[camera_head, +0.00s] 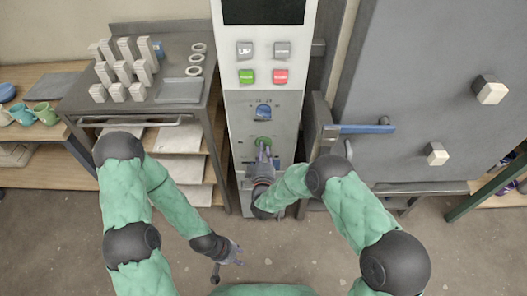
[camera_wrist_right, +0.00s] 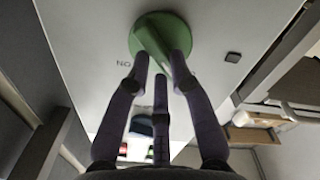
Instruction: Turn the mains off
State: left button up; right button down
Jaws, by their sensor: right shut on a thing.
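The tall white control cabinet (camera_head: 262,195) has a round green knob (camera_head: 263,142) low on its front panel. The wrist view shows the green knob (camera_wrist_right: 143,38) close up, with a raised bar across its face and small letters beside it. My right gripper (camera_head: 263,153) is at the knob. In the wrist view its fingers (camera_wrist_right: 162,62) are shut on the raised bar, one on each side. A blue knob (camera_head: 264,112) sits above the green one. My left gripper (camera_head: 230,256) hangs low over the floor, fingers apart and empty.
Buttons sit higher on the cabinet, including a green one (camera_head: 247,77) and a red one (camera_head: 280,77). A grey kiln door (camera_head: 410,100) with a blue-handled latch (camera_head: 365,129) is at right. A metal table (camera_head: 190,110) with white blocks stands at left.

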dwell(0.5)
jog(key=c, duration=1.1)
grip_release()
jog(key=shift+s, duration=0.15)
jog(key=s, duration=1.1)
jog(key=shift+s, duration=0.4)
